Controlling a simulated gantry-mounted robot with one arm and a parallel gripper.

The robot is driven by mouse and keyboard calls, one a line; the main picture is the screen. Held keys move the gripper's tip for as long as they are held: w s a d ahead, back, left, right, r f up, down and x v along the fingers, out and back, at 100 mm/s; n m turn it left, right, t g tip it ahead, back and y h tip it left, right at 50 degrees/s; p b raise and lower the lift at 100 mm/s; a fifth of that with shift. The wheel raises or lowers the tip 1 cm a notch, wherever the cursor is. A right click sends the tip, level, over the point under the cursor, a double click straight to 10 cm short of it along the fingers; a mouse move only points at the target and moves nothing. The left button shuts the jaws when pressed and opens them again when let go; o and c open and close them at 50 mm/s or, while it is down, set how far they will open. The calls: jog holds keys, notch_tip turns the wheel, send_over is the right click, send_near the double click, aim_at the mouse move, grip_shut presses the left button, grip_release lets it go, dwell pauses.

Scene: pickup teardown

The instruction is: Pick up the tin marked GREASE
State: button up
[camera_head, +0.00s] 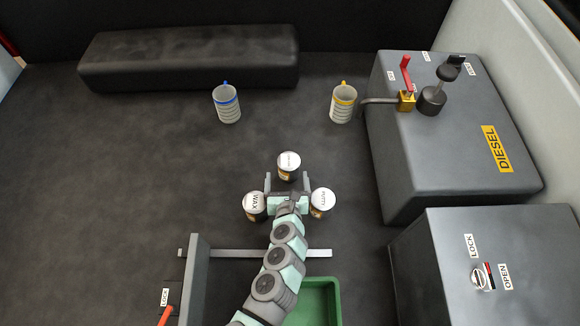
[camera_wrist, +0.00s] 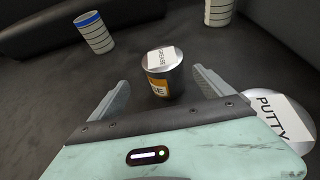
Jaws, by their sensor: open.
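The GREASE tin (camera_head: 289,164) is dark with a silver lid, a white label on top and an orange band. It stands upright on the dark floor, just ahead of my gripper (camera_head: 287,182). In the wrist view the GREASE tin (camera_wrist: 163,72) sits beyond and between the fingers of my gripper (camera_wrist: 160,88), which are open and empty. The WAX tin (camera_head: 254,205) stands left of my gripper and the PUTTY tin (camera_head: 322,201) stands right of it. The PUTTY tin also shows at the right in the wrist view (camera_wrist: 277,120).
A blue-rimmed cup (camera_head: 227,105) and a yellow-rimmed cup (camera_head: 342,104) stand farther back. A DIESEL tank (camera_head: 440,150) and a grey box (camera_head: 480,250) are at right. A green tray (camera_head: 318,300) is near. Floor at left is clear.

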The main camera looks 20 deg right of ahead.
aim_at(288, 172)
jog(key=shift+x, duration=1.1)
jog(key=shift+w+d+f, duration=0.1)
jog(key=shift+w+d, duration=0.2)
jog(key=shift+w, duration=0.05)
jog(key=shift+d+p+x, duration=0.25)
jog(key=shift+p+x, duration=0.2)
jog(key=shift+x, duration=1.75)
jog(key=shift+s, duration=0.1)
jog(key=shift+c, duration=0.2)
jog(key=c, duration=1.8)
jog(key=shift+c, duration=0.4)
